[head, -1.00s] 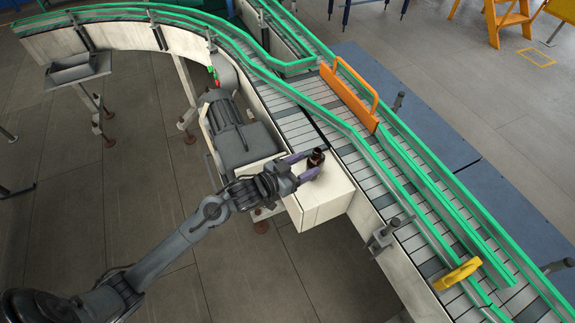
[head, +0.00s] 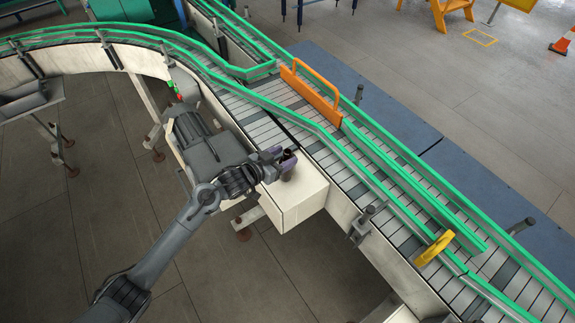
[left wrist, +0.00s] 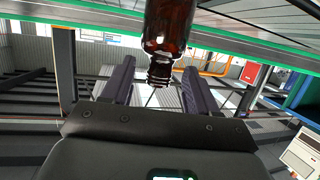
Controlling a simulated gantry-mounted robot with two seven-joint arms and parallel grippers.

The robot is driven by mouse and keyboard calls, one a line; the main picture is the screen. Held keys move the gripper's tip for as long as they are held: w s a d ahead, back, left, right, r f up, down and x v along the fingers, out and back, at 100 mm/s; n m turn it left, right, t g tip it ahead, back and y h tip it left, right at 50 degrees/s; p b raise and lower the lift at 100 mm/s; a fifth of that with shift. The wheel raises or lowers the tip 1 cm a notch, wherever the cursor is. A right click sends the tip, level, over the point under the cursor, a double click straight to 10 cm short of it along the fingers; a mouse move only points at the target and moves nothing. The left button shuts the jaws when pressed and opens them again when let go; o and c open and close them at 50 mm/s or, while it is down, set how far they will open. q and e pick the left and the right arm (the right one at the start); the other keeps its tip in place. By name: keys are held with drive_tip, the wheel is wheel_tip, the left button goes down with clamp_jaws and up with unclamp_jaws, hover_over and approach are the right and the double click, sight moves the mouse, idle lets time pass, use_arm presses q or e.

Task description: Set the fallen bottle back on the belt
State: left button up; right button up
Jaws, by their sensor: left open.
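The amber bottle (head: 289,154) is dark and small in the head view, at the white box beside the belt (head: 255,122). My left gripper (head: 281,161) is there with its purple fingers around the bottle, partly hiding it. In the left wrist view the brown glass bottle (left wrist: 168,28) is large, its neck pointing down the picture toward the gripper's palm. The open fingers of the left gripper (left wrist: 160,82) lie on either side of the neck, with visible gaps. I cannot tell whether the bottle touches the box. My right gripper is in neither view.
The white box (head: 295,200) adjoins the near side of the conveyor. Green rails (head: 300,113) run along the belt. An orange guard (head: 312,95) stands across part of it, and a yellow piece (head: 434,248) sits on the rail at lower right. The belt near the box is clear.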

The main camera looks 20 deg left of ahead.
use_arm(q)
drive_tip(key=shift+x, duration=1.2)
clamp_jaws()
